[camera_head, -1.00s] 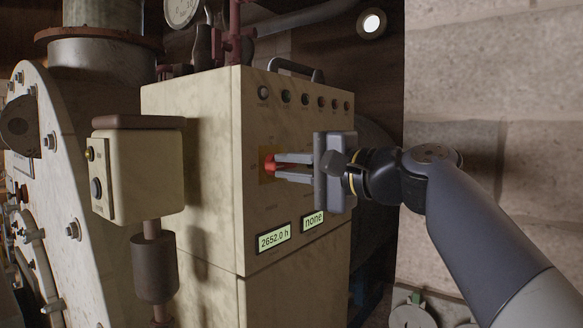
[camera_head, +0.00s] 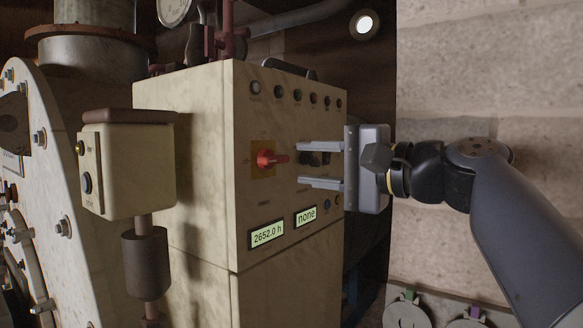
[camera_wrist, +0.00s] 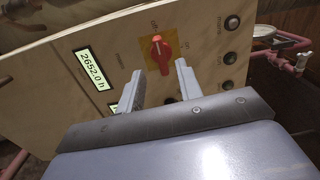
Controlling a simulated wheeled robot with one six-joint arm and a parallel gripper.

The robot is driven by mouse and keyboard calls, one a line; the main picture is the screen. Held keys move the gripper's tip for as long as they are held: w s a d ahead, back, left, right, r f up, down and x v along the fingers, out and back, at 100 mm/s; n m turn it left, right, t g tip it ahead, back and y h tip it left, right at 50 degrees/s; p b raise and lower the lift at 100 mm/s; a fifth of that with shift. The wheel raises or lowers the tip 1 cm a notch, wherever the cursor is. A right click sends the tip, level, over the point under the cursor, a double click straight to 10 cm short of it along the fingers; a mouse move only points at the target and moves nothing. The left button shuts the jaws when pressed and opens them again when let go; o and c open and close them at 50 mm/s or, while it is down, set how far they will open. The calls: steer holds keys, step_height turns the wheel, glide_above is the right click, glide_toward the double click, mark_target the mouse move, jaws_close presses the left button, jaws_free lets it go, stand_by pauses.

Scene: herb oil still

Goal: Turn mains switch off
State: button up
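The mains switch is a red handle (camera_head: 268,159) on a yellow plate on the front of the cream cabinet. In the head view the handle lies about level, its long end to the right. In the wrist view my fingertips (camera_wrist: 160,69) stand spread on either side of the handle's lower end, with a gap.
The cabinet (camera_head: 190,170) has a row of round knobs above and two lit displays below, reading "2652.0 h" (camera_head: 267,234) and "none" (camera_head: 306,215). A cream box on a post (camera_head: 140,165) stands at left. A stone wall (camera_head: 480,80) is at right.

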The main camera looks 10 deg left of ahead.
steer(key=shift+v, duration=2.55)
